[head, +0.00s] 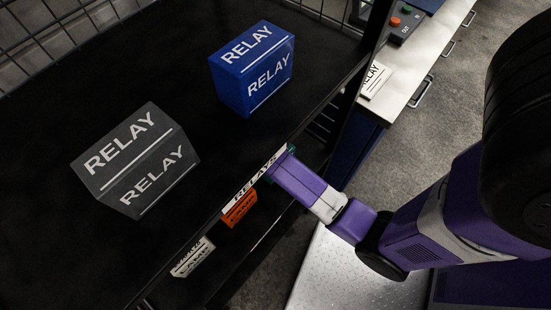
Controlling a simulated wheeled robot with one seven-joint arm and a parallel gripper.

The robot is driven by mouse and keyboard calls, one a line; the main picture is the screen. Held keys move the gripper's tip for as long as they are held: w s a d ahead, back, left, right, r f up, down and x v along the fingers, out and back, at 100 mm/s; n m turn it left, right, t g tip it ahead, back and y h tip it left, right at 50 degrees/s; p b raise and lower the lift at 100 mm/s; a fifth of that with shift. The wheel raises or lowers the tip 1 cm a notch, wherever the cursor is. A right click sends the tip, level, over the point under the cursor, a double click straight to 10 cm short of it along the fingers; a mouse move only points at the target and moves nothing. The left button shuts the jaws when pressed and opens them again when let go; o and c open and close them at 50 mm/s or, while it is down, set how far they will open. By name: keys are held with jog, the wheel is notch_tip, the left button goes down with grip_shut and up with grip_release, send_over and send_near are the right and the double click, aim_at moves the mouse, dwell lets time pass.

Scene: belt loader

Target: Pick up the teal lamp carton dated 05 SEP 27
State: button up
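My gripper (280,163) is at the shelf's front edge, beside the RELAYS label, with its tip partly hidden by that edge. Small dark teal patches (291,148) show at the tip; I cannot tell whether they belong to a carton or to the gripper. No teal carton face or 05 SEP 27 date is readable. On the lower level, an orange lamp carton (239,208) and a pale grey lamp carton (192,257) show partly below the edge. Whether my gripper is open or shut is not visible.
A blue RELAY carton (252,68) and a grey RELAY carton (135,160) stand on the black upper shelf (60,235). A wire mesh (45,35) borders its back. A pale counter (418,75) with a button box (398,22) and a white card (375,80) stands at upper right.

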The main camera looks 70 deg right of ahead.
jog(key=shift+f, duration=0.1)
jog(key=shift+c, duration=0.4)
jog(key=c, duration=1.4)
jog(key=shift+c, duration=0.5)
jog(key=shift+b, duration=0.4)
